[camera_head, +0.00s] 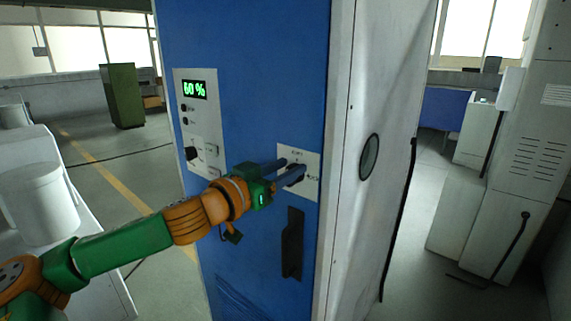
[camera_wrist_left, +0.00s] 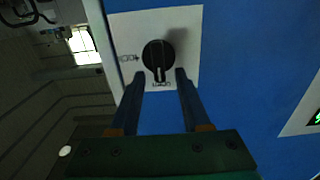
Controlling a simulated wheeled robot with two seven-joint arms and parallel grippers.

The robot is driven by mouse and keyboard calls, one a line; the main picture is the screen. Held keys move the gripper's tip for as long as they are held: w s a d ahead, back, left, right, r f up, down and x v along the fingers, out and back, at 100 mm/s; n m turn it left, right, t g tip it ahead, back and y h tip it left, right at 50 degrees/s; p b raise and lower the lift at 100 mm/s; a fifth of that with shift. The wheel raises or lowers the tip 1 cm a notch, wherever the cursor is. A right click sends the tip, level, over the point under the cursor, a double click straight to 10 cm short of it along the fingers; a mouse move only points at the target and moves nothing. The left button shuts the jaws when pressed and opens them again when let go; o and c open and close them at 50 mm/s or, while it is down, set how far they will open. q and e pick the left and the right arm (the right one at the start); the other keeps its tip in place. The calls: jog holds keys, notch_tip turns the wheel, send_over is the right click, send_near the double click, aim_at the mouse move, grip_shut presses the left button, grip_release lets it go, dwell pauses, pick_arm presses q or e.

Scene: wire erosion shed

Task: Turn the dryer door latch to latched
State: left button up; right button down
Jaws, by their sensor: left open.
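The dryer is a tall blue cabinet (camera_head: 255,95) with a white latch plate (camera_head: 311,163) on its front. The latch is a round black knob (camera_wrist_left: 158,54) with a bar handle, on the white plate (camera_wrist_left: 185,22) in the left wrist view. Its bar points down in that view, toward a small label; another label is at its left. I cannot read either. My left gripper (camera_head: 284,171) reaches the plate from the left. Its open fingers (camera_wrist_left: 161,80) stand on either side of the bar's end, with gaps visible. In the head view the fingers mostly hide the knob. My right gripper is not in view.
A black door handle (camera_head: 292,243) sits below the latch plate. A control panel (camera_head: 203,150) with a green "60 %" display (camera_head: 194,90) is up left. A white side panel (camera_head: 350,220) with an oval window (camera_head: 369,157) is at the right.

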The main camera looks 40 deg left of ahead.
pick_arm(q)
jog(key=c, duration=0.5)
jog(key=shift+s, duration=0.15)
grip_shut()
jog(key=shift+m, duration=0.3)
jog(key=shift+s+d+f+m+p, duration=0.1)
jog(key=shift+d+f+m+p, duration=0.3)
jog(key=shift+m, duration=2.45)
jog(key=shift+w+d+f+m+p, duration=0.1)
jog(key=shift+d+f+m+p, duration=0.3)
jog(key=shift+m, duration=2.5)
jog(key=shift+s+d+f+m+p, duration=0.15)
jog(key=shift+d+m+p, duration=0.3)
jog(key=shift+m, duration=2.4)
jog(key=shift+a+m, duration=0.15)
jog(key=shift+m, duration=0.15)
jog(key=o, duration=0.5)
grip_release()
jog(key=shift+w+a+f, duration=0.1)
jog(key=shift+w, duration=0.1)
